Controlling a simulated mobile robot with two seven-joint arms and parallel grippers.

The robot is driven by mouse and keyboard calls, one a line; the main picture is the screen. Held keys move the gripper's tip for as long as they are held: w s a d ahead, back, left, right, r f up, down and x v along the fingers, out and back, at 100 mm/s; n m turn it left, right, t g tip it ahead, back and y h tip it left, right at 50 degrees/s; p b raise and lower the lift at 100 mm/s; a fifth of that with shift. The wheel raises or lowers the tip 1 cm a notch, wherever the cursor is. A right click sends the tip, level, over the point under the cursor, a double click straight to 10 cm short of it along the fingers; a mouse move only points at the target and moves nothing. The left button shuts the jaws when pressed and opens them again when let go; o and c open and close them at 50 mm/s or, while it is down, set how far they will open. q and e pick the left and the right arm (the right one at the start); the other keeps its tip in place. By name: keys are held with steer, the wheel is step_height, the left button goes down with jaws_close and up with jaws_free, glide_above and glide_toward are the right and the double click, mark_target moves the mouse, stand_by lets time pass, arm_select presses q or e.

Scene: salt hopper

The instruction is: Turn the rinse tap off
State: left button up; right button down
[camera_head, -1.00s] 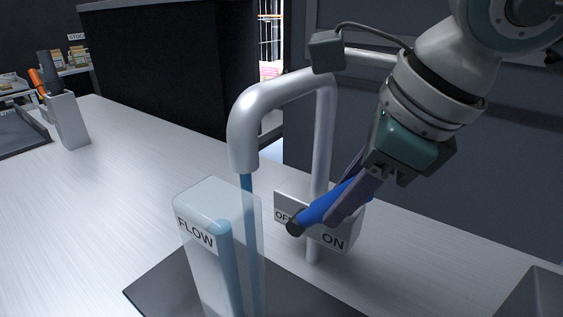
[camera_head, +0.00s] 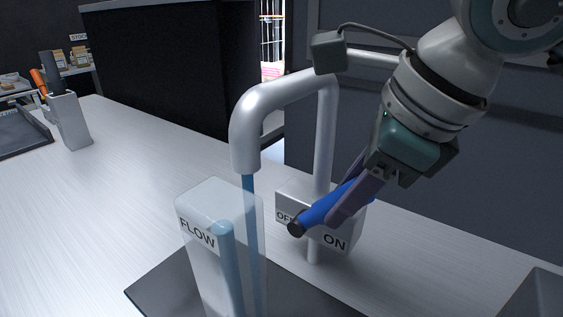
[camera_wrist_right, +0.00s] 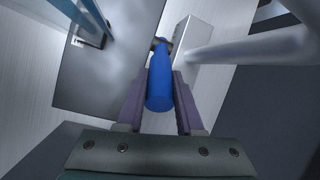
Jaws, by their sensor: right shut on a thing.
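The rinse tap (camera_head: 325,130) is a grey curved pipe whose spout (camera_head: 245,150) points down at the left. A blue stream (camera_head: 250,215) runs from the spout. A grey box on the tap carries an OFF label (camera_head: 284,216) at left and an ON label (camera_head: 335,242) at right. The blue lever handle (camera_head: 318,212) has a dark end that lies between the two labels. My right gripper (camera_head: 338,208) is shut on the handle; the wrist view shows the handle (camera_wrist_right: 160,88) between both fingers. The fingers hide part of the box. My left gripper is not in view.
A clear FLOW gauge (camera_head: 195,205) with a blue column stands left of the stream, over a dark panel (camera_head: 150,288). A grey holder with tools (camera_head: 69,120) stands at the back left. A dark wall rises behind the tap.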

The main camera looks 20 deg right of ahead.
steer(key=shift+w+a+r+g+h+p, duration=0.3)
steer(key=shift+w+r+g+h, duration=0.1)
steer(key=shift+g, duration=0.1)
steer(key=shift+w+a+r+g+h, duration=0.15)
steer(key=shift+w+a+g+h, duration=0.2)
steer(key=shift+g+h, duration=0.2)
steer(key=shift+d, duration=0.1)
